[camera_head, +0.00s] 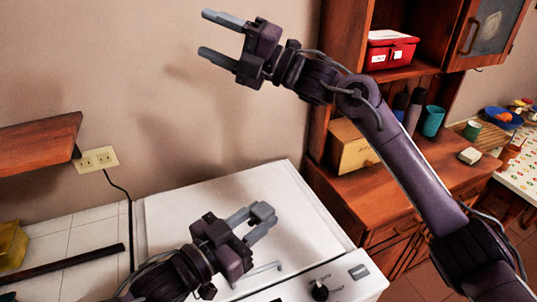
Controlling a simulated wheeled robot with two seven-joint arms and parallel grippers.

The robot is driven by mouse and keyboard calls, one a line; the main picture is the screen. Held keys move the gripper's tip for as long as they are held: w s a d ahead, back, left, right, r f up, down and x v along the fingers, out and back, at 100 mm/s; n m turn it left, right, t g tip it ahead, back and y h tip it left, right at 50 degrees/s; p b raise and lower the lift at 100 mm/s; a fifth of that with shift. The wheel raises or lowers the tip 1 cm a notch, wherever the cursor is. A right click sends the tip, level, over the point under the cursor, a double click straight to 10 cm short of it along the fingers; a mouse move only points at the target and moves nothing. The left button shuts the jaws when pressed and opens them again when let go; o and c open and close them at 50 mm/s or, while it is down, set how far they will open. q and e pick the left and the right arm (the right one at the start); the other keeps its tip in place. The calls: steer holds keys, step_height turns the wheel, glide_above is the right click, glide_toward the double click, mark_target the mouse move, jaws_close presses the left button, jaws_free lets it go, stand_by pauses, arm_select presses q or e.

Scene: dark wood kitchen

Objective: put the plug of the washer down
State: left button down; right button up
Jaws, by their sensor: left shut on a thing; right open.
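The white washer (185,220) stands against the wall. A double outlet (97,160) is on the wall to its left. A dark cord (125,200) hangs from the outlet and runs down along the washer's left side. I cannot make out a separate plug at the outlet. My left gripper (263,215) is over the washer's top, shut on a small grey thing between its fingertips; I cannot tell whether it is the plug. My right gripper (207,34) is open and empty, raised high in front of the wall.
A wooden shelf (40,143) juts out at the left, above a tiled counter (75,235). The washer's back top is clear.

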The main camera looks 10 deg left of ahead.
steer(key=s+a+n+g+h, duration=0.5)
steer(key=s+a+n+g, duration=0.25)
steer(key=s, duration=0.55)
steer(key=s+a+f+n+h, duration=0.2)
steer(key=s+f+n+h, duration=0.1)
steer(key=s+f, duration=0.15)
steer(key=m+t+h, duration=0.2)
steer(key=t+h, duration=0.4)
steer(key=h, duration=0.7)
glide_toward(261, 209)
steer(key=shift+n+g, duration=0.25)
steer(key=f, duration=0.6)
steer(key=w+f, duration=0.1)
steer(key=f, duration=0.2)
steer(key=shift+a, duration=0.3)
steer(key=shift+y, duration=0.3)
